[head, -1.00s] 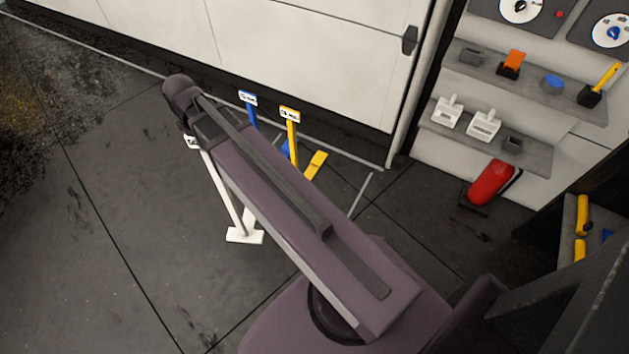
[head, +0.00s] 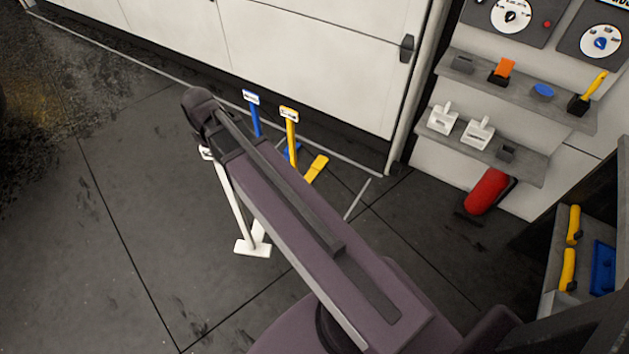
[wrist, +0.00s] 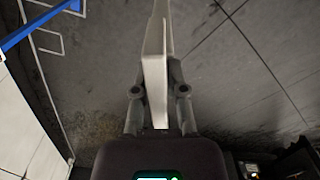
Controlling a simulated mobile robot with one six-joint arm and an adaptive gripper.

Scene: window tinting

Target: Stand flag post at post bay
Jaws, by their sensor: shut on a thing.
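A white flag post (head: 232,205) with a flat crossed foot (head: 252,247) stands nearly upright, slightly tilted in the head view. I cannot tell whether its foot touches the floor. In the wrist view my gripper (wrist: 158,84) is shut on the white post (wrist: 155,65), one finger on each side. The gripper itself is mostly hidden behind my arm in the head view. A blue post (head: 253,115) and a yellow post (head: 291,140) with label plates stand by the wall. Pale floor lines (head: 357,198) mark an area around them, perhaps the post bay; my arm covers part of it.
A white panelled wall (head: 300,50) runs behind the posts. On the right are shelves (head: 530,85) with small tools, a red cylinder (head: 487,190) near the floor and a rack with yellow-handled items (head: 573,225). The floor at left (head: 110,240) is clear.

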